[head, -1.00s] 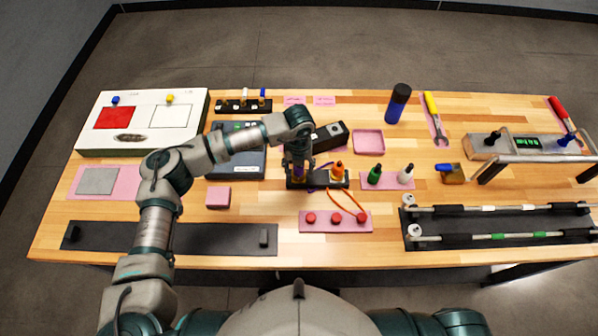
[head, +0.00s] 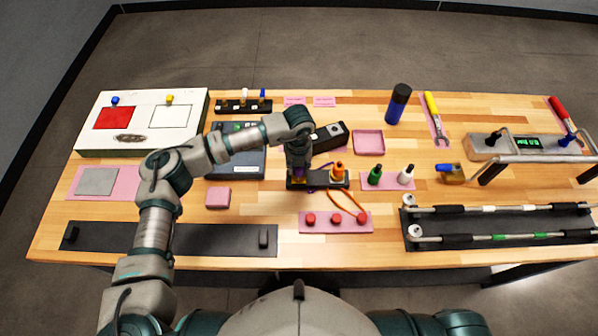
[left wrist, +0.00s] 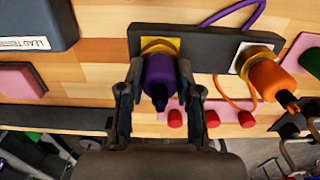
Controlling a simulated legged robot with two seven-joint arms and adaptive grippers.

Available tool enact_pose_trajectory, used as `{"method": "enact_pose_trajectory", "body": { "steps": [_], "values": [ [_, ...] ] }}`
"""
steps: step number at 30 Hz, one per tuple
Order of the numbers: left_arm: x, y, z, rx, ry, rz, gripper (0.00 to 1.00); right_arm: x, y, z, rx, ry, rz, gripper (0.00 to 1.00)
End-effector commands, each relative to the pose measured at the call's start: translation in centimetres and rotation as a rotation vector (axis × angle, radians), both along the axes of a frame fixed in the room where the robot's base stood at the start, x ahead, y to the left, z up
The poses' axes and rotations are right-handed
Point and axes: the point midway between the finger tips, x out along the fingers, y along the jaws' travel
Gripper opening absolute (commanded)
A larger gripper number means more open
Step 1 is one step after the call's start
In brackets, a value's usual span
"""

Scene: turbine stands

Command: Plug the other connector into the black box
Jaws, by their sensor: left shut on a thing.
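A purple connector (left wrist: 160,75) stands in the left yellow ring of a low black holder (left wrist: 205,45). An orange connector (head: 338,172) stands in the holder's right ring and also shows in the left wrist view (left wrist: 270,78). My left gripper (head: 298,174) is over the holder's left end. In the left wrist view its fingers (left wrist: 158,90) are on both sides of the purple connector and shut on it. A black box (head: 330,136) lies behind the holder, partly hidden by my left wrist. My right gripper is not in view.
A dark tester box (head: 240,165) is left of the holder, partly under my left arm. A pink mat (head: 335,227) with red caps and an orange cord (head: 345,203) lie in front. Green (head: 375,174) and white (head: 406,174) bottle-like pieces stand to the right.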

Motion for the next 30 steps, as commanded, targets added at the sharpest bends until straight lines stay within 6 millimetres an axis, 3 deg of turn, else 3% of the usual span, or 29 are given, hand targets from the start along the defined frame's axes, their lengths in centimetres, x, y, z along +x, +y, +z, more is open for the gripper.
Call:
{"method": "enact_pose_trajectory", "body": {
  "steps": [30],
  "values": [
    [0.0,0.0,2.4,0.0,0.0,0.0,0.0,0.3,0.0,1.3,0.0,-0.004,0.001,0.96]
  ]
}}
